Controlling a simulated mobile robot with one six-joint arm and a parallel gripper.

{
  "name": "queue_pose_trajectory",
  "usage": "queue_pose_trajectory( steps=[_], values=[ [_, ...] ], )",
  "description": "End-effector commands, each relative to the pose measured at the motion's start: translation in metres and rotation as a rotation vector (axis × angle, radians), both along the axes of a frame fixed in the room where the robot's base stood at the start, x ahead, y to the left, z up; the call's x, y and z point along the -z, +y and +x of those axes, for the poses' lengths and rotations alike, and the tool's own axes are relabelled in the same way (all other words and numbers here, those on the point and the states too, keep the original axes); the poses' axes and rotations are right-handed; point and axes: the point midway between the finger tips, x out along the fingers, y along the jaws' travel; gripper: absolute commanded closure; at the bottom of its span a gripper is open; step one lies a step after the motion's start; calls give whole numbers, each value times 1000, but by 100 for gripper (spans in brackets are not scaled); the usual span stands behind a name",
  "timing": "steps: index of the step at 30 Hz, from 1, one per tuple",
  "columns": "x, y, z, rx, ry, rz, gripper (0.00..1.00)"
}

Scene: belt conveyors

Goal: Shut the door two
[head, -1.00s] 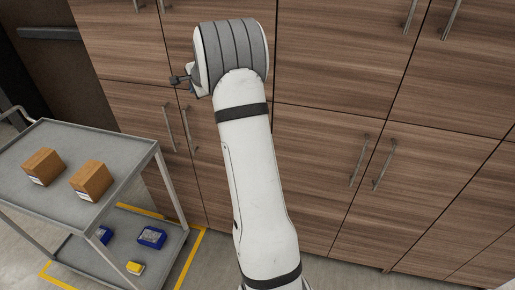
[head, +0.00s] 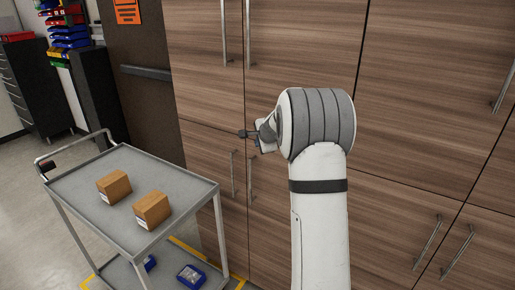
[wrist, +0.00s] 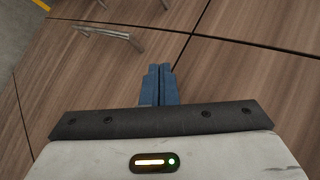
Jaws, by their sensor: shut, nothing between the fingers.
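A wall of brown wood-grain cabinet doors (head: 300,50) with metal bar handles fills the middle and right of the head view. The doors look flush with each other, and I see no number that tells which is door two. My gripper (wrist: 158,85) shows blue fingers pressed together and empty in the wrist view, in front of the wood face near a seam. In the head view my gripper is mostly hidden behind my wrist, close to the doors above the lower pair of handles (head: 233,175).
A grey cart (head: 75,188) with two cardboard boxes (head: 152,208) on top and blue bins (head: 190,276) below stands left of the arm. A dark door with a push bar (head: 147,73) and a black rack (head: 80,95) are farther left. Floor is open at far left.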

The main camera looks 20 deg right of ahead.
Motion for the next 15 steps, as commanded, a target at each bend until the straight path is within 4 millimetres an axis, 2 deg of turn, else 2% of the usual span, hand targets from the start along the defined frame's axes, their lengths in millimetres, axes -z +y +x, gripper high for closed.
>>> queue_pose_trajectory(
  steps=[2,3,6,15],
  values=[
    [-2,14,-10,-2,-1,-1,100],
    [-13,20,-14,-4,-3,-3,100],
    [-30,35,-25,-4,-1,-2,100],
    [-62,64,-48,-4,3,1,100]
  ],
)
